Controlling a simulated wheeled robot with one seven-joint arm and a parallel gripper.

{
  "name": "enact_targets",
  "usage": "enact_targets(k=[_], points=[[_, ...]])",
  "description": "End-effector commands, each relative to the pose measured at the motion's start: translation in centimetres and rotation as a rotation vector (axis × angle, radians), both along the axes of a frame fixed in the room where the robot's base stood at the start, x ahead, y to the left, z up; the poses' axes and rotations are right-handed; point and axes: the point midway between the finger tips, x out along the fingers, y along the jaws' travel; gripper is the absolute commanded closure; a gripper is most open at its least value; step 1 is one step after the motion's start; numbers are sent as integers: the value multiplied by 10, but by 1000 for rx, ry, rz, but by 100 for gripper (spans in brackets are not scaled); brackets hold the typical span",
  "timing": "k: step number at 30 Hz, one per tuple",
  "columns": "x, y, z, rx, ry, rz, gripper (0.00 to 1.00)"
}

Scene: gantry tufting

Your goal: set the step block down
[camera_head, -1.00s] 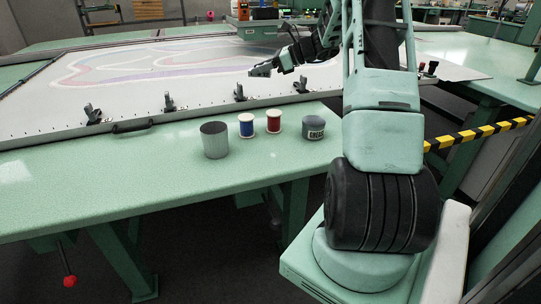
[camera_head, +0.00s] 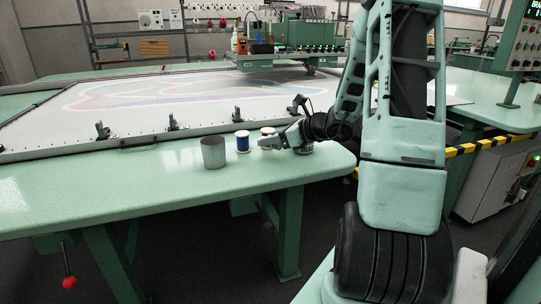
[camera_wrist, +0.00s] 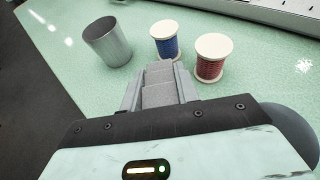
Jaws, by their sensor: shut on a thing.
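The step block (camera_wrist: 158,84) is grey with stepped faces, and my gripper (camera_wrist: 158,92) is shut on it. The block is hard to pick out there. I cannot tell whether it touches the tabletop.
A grey metal cup (camera_wrist: 107,42), a blue spool (camera_wrist: 165,40) and a red spool (camera_wrist: 211,57) stand just beyond the block. A dark round tin (camera_wrist: 292,130) is close at right. Clamps (camera_head: 172,122) line the white frame behind. The table's left is clear.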

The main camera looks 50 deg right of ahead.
Motion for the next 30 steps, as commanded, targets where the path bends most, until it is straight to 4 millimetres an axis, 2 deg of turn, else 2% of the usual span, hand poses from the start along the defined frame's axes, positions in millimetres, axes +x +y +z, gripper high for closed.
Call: enact_targets(k=[5, 12, 23, 24, 26, 30], points=[[0, 0, -13, 2, -1, 1, 100], [0, 1, -42, 1, -1, 2, 100], [0, 0, -46, -1, -2, 2, 100], [0, 0, -45, -1, -1, 2, 64], [0, 0, -45, -1, -1, 2, 47], [0, 0, -45, -1, -1, 2, 47]])
